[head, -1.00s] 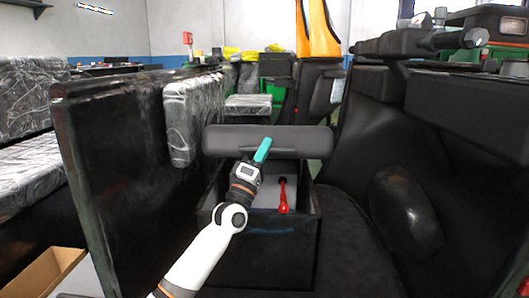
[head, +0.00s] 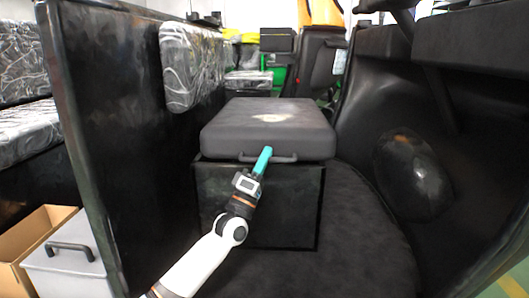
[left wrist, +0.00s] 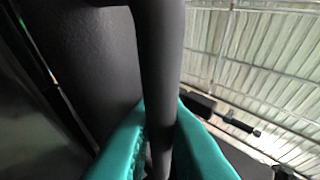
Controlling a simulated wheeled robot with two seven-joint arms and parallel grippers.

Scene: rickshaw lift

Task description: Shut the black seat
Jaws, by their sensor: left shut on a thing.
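The black seat (head: 270,118) lies flat, or nearly flat, over the black box (head: 290,205) beneath it and hides the inside of the box. I cannot see any clear gap between them. A dark handle (head: 285,158) runs along the seat's front edge. My left gripper (head: 263,160), with teal fingers, is at the left part of this handle. In the left wrist view, the handle bar (left wrist: 160,50) passes between the two teal fingers of my left gripper (left wrist: 160,105), which is shut on it. My right gripper is in neither view.
A tall black panel (head: 120,150) stands left of the box. A black moulded side wall (head: 440,150) with a rounded bulge closes off the right. An open cardboard box (head: 38,225) and a grey lidded case (head: 70,265) are at the lower left. Dark floor lies in front.

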